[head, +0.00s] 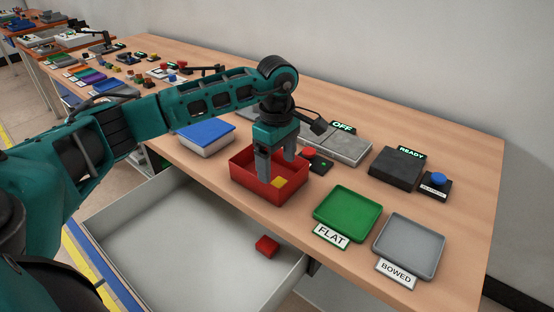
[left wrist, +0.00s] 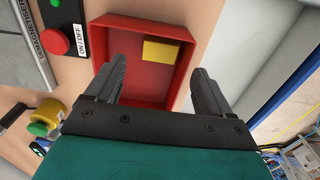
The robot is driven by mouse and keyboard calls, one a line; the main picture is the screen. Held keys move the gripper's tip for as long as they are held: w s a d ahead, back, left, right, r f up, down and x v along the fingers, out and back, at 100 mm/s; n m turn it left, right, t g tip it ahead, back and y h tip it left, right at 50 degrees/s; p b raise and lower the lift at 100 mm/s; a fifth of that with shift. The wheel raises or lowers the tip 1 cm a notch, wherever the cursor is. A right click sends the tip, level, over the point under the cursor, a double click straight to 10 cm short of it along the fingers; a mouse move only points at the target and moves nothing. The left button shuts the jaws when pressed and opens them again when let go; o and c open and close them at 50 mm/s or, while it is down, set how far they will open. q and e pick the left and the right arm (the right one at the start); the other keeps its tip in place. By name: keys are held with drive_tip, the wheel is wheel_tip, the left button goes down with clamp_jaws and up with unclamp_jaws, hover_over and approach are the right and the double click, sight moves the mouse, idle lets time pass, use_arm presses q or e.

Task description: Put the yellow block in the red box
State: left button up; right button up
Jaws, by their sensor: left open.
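The red box (head: 249,186) stands on the table, and it also fills the middle of the left wrist view (left wrist: 134,24). The yellow block (head: 279,183) is inside the red box, by one of its walls. It shows in the left wrist view (left wrist: 160,51) too. My left gripper (head: 277,172) is over the box with its fingers pointing down. Its two fingers are apart, with nothing held between them. In the left wrist view the yellow block is beyond the fingertips, apart from them. My right gripper is not in either view.
An open drawer below the table holds a red block (head: 266,246). A green tray (head: 347,213) and a grey tray (head: 409,246) lie right of the box. A blue-topped box (head: 206,134) stands left.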

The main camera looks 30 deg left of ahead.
use_arm(q)
drive_tip(key=shift+r, duration=0.1)
wheel_tip(320, 180, up, 13)
drive_tip(key=shift+p, duration=0.45)
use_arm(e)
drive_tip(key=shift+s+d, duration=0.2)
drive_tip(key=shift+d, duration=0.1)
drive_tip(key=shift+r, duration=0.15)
use_arm(q)
drive_tip(key=shift+f, duration=0.2)
